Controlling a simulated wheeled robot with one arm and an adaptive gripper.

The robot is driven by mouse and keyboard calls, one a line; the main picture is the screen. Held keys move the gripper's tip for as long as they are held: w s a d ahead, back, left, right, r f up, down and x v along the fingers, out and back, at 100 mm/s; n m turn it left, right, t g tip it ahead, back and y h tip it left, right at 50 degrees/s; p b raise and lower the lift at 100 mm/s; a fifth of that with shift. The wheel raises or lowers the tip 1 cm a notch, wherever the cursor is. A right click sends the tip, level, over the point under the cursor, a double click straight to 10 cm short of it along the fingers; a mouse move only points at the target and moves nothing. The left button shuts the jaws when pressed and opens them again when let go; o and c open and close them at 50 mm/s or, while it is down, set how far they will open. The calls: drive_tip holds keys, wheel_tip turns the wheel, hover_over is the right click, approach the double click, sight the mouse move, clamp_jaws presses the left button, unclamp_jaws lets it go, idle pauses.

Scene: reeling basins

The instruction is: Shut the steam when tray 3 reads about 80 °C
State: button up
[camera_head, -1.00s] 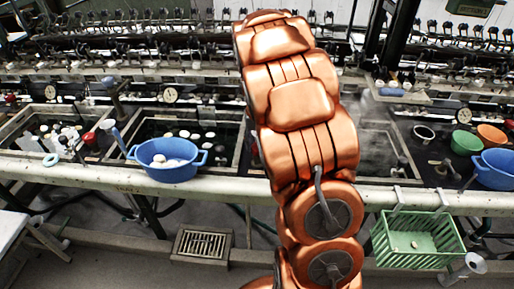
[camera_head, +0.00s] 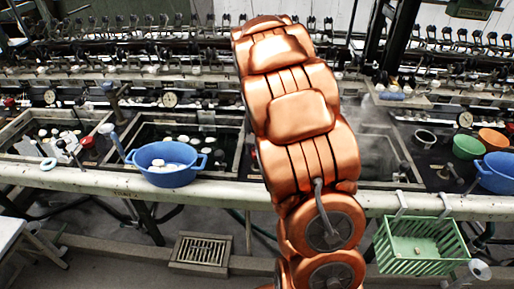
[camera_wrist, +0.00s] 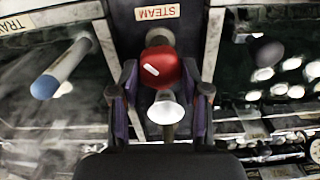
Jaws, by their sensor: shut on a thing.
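In the wrist view a red rounded knob (camera_wrist: 161,67) sits below a label reading STEAM (camera_wrist: 157,12). My gripper (camera_wrist: 166,92) has one finger on each side of the knob and is shut on it. A pale flared piece (camera_wrist: 166,108) shows just below the knob, between the fingers. A label beginning TRA (camera_wrist: 18,24) is cut off at the left edge; no tray number shows. In the head view my copper arm hides the gripper and the knob. Round dials (camera_head: 169,99) stand along the bench, too small to read.
A blue-tipped handle (camera_wrist: 62,68) is left of my gripper, with haze around it. Basins with pale cocoons (camera_wrist: 290,90) lie to the right. In the head view a blue tub (camera_head: 165,176) sits on the bench edge and a green basket (camera_head: 421,262) hangs in front.

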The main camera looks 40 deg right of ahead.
drive_tip(key=o, duration=1.1)
drive_tip(key=shift+o, duration=0.2)
wheel_tip(320, 180, up, 12)
